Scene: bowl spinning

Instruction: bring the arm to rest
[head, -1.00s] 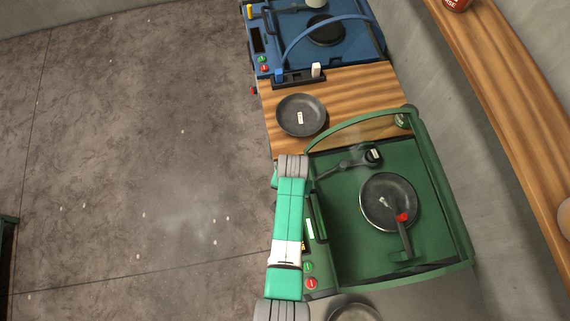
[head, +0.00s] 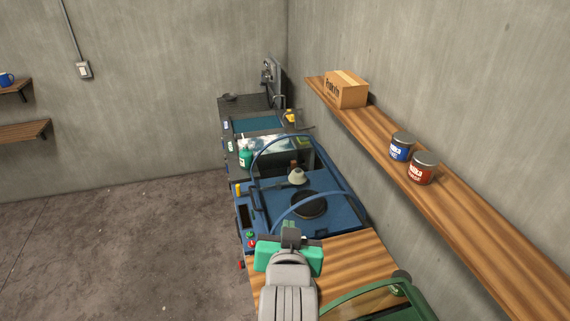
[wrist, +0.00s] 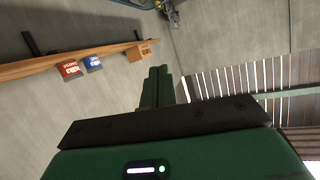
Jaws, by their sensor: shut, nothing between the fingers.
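My gripper (head: 291,233) is at the lower middle of the head view, with its teal body across the end of my raised grey arm. It is in front of the blue machine (head: 330,214) and above the wooden counter (head: 350,258). In the wrist view my gripper's two dark green fingers (wrist: 157,88) are side by side, shut and empty. They point out into the room with nothing touching them. The bowls are not visible now.
A wooden wall shelf (head: 440,200) on the right holds a cardboard box (head: 347,90), a blue can (head: 401,147) and a red can (head: 423,168). Part of a green machine (head: 412,300) shows at the bottom right. The floor at left (head: 120,250) is clear.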

